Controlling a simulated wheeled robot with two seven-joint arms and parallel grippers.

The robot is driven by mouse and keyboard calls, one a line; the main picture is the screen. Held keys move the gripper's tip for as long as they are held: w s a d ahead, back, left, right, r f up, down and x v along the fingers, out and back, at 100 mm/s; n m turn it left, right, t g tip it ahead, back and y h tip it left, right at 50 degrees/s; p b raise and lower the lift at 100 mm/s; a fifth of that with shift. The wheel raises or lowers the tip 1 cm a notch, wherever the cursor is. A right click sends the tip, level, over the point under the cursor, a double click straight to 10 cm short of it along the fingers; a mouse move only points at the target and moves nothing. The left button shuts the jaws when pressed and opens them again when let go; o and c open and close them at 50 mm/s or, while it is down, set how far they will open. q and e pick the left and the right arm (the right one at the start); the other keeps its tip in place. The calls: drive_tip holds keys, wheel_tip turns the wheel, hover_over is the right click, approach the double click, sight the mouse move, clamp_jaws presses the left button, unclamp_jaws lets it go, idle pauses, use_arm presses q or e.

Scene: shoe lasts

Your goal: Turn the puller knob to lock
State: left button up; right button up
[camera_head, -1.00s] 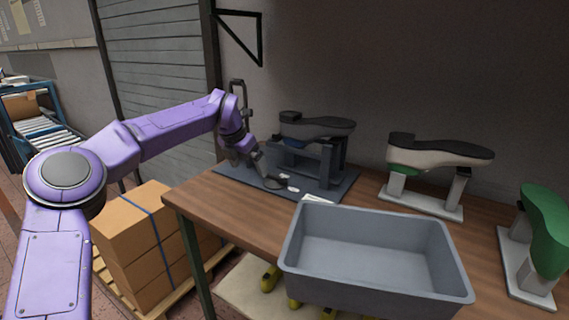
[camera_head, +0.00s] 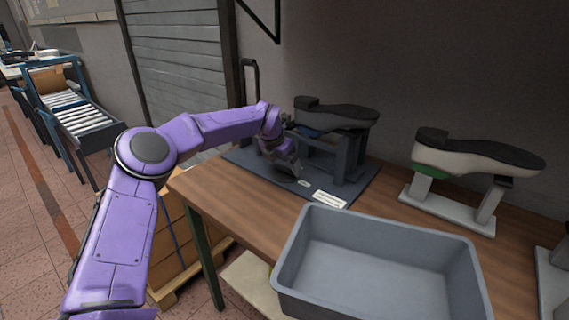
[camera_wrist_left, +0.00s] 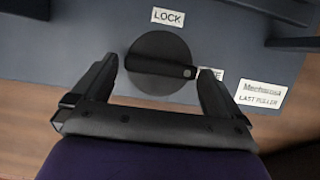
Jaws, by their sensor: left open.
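The puller knob (camera_wrist_left: 160,64) is a dark round disc with a raised bar in the left wrist view. Its bar points right, towards a small label (camera_wrist_left: 211,73) partly hidden by a finger, with only its last letters showing. The LOCK label (camera_wrist_left: 168,17) lies above the disc. My left gripper (camera_wrist_left: 158,72) is open, its fingers on either side of the disc; I cannot tell whether they touch it. In the head view my left gripper (camera_head: 287,160) is low over the front of the puller's base plate (camera_head: 258,170) and hides the knob.
The last puller (camera_head: 345,150) holds a dark shoe last (camera_head: 340,112) behind my gripper. A grey bin (camera_head: 385,235) stands on the wooden table (camera_head: 225,200) in front. A white shoe last (camera_head: 465,160) on a stand is to the right. A name plate (camera_wrist_left: 262,93) lies beside the knob.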

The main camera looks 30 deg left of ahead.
use_arm(q)
drive_tip(key=shift+d+f, duration=0.15)
drive_tip(key=c, duration=0.8)
drive_tip(key=shift+o, duration=0.2)
